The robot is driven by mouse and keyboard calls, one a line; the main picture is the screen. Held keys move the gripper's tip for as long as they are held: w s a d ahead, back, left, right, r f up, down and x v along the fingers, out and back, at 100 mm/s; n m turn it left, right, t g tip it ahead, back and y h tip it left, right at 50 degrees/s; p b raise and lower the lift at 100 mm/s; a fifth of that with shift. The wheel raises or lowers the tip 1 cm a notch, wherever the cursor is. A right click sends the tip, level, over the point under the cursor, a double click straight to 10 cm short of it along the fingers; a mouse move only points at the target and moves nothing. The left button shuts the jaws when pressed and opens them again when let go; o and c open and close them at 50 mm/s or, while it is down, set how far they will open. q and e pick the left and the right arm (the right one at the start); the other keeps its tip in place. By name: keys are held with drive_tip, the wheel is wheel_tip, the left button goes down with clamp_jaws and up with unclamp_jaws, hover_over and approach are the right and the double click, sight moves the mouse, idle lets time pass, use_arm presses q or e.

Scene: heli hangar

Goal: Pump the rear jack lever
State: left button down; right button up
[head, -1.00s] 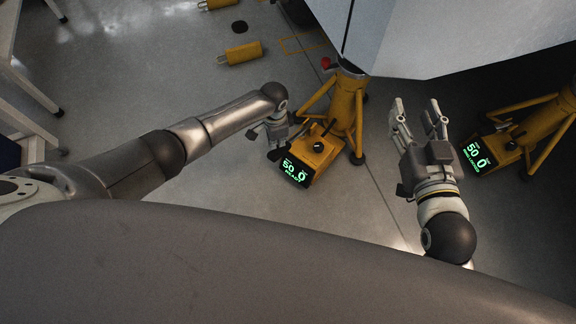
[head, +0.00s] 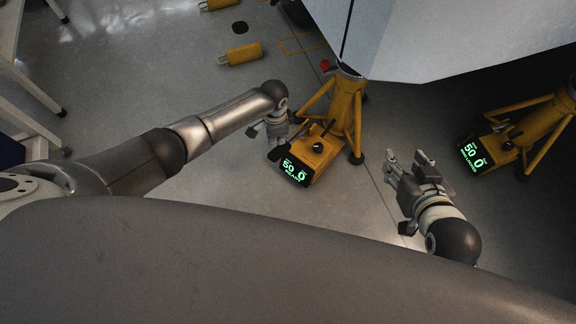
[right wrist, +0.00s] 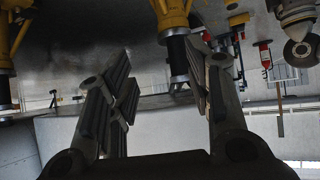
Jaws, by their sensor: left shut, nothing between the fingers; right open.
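A yellow tripod jack (head: 346,110) stands under the pale aircraft body in the head view. Its yellow pump box (head: 318,151) has a dark knob on top and a green lit display (head: 294,171); the digits are small and blurred. I cannot make out a separate lever; my left gripper may hide it. My left gripper (head: 277,141) is shut, at the left side of the pump box; I cannot tell whether it touches. My right gripper (head: 406,160) is open and empty, right of this jack and apart from it. Its spread fingers also show in the right wrist view (right wrist: 163,88).
A second yellow jack (head: 541,128) with its own lit display (head: 474,157) stands at the right. The aircraft body (head: 440,40) overhangs from the top. Yellow cylinders (head: 240,54) lie at the upper left, near a white rack (head: 35,90).

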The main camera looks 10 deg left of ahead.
use_arm(q)
drive_tip(key=shift+r+p, duration=0.5)
drive_tip(key=shift+r, duration=0.1)
use_arm(e)
drive_tip(key=s+d+f+g, duration=0.1)
drive_tip(key=s+f+g, duration=0.2)
drive_tip(key=s, duration=0.1)
drive_tip(key=shift+s+d+f+h, duration=0.15)
drive_tip(key=shift+s+d+h, duration=0.2)
drive_tip(key=shift+s+h, duration=0.05)
